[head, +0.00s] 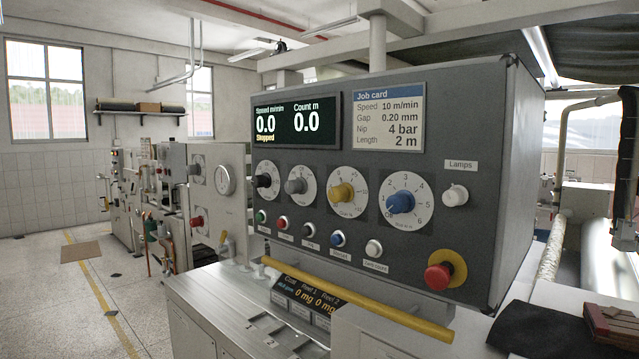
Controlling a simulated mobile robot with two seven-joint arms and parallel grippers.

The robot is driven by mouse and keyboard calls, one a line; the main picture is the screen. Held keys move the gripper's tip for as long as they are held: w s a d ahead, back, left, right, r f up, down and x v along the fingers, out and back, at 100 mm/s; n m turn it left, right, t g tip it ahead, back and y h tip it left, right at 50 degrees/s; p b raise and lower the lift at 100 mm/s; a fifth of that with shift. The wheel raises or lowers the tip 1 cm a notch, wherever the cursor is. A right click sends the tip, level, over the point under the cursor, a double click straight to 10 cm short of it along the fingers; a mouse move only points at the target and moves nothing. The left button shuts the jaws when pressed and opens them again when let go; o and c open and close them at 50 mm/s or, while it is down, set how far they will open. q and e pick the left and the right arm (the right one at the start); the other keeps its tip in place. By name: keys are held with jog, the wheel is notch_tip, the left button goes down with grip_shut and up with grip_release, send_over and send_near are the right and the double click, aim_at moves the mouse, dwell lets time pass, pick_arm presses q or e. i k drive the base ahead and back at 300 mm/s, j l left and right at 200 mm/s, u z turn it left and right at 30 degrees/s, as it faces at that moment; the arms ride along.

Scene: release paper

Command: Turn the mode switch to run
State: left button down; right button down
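The grey control panel (470,120) faces me and fills the middle and right of the head view. Its row of dial knobs has a black knob (263,181), a grey knob (295,186), a yellow knob (342,193) and a blue knob (400,202). The dial lettering is too small to read surely, so I cannot tell which knob, if any, is the mode switch. The display (293,122) reads speed 0.0, count 0.0 and "Stopped". Neither of my grippers is in view.
A red emergency button (439,276) on a yellow collar sits low on the panel. Several push buttons run below the dials. A yellow bar (360,300) crosses in front, above the metal worktop (215,290). A dark cloth (540,328) lies at lower right. Open floor is at left.

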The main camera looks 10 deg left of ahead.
aim_at(298, 186)
jog(key=z, duration=0.4)
jog(key=j+z, duration=0.15)
jog(key=z, duration=0.3)
jog(key=j+z, duration=0.1)
jog(key=z, duration=0.3)
jog(key=j+z, duration=0.8)
jog(key=j, duration=0.25)
jog(key=k+j+z, duration=0.1)
jog(key=j, duration=0.25)
jog(key=k+j+z, duration=0.1)
jog(key=j, duration=0.25)
jog(key=k+j+z, duration=0.1)
jog(key=j, duration=0.25)
jog(key=k, duration=0.1)
